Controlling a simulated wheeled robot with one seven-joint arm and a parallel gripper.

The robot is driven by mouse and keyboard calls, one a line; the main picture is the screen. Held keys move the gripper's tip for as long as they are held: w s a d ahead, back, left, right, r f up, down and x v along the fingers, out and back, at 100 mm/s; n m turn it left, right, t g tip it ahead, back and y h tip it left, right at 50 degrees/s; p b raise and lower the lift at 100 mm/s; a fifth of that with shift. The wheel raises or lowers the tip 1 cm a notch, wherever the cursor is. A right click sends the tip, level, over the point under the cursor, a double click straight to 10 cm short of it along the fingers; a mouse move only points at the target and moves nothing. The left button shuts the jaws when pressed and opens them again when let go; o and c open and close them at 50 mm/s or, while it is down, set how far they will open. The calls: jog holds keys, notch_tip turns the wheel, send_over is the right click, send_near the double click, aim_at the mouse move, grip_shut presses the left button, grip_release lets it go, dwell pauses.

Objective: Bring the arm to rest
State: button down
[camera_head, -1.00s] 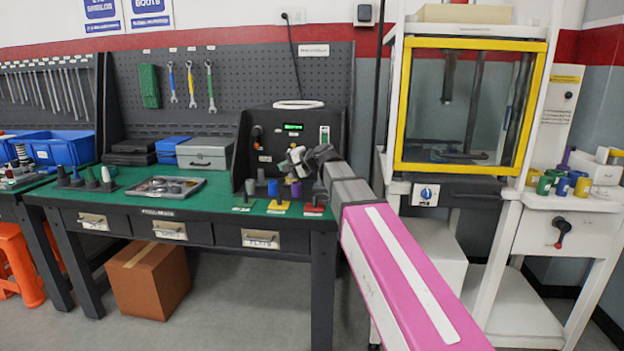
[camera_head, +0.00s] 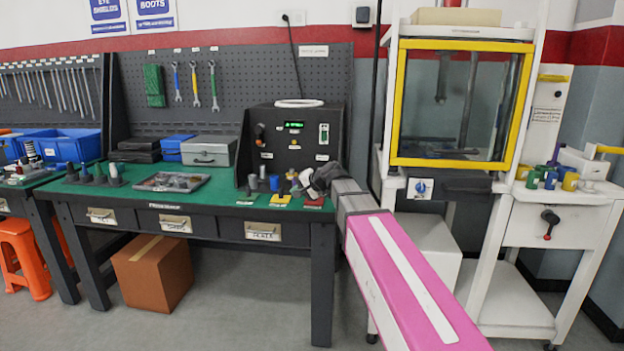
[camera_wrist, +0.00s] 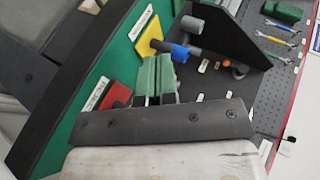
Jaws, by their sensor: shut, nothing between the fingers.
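My arm, pink and grey, reaches from the lower right to the right end of the green workbench (camera_head: 220,196). My gripper (camera_head: 310,182) is at its end, low over the bench in front of the black test box (camera_head: 325,135). In the wrist view my gripper (camera_wrist: 156,78) shows two green fingers side by side, shut and with nothing between them. They are beside a red pad (camera_wrist: 115,96) and a yellow pad (camera_wrist: 150,35). A blue part (camera_wrist: 180,53) and a grey cylinder (camera_wrist: 190,24) are close beyond the fingers. Whether the fingers touch anything is unclear.
A tray of parts (camera_head: 148,181) and a row of dark plugs (camera_head: 98,175) lie on the bench's left half. A yellow-framed press cabinet (camera_head: 394,100) stands right of the arm. A white side table (camera_head: 560,196) holds several coloured cylinders. The floor in front is clear.

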jog(key=s+d+f+n+g+h, duration=0.1)
jog(key=s+d+f+g+h, duration=0.1)
jog(key=s+d+f, duration=0.5)
jog(key=s+d+f+n+g+h, duration=0.1)
jog(key=s+d+f+h, duration=0.3)
jog(key=s+d+f, duration=0.4)
jog(key=s+d+f+n+g+h, duration=0.1)
jog(key=s+d+f+g+h, duration=0.2)
jog(key=s+d+f, duration=0.5)
notch_tip(320, 180, down, 9)
jog(key=shift+d+n+h, duration=0.4)
jog(key=shift+d+h, duration=0.2)
jog(key=shift+d, duration=0.2)
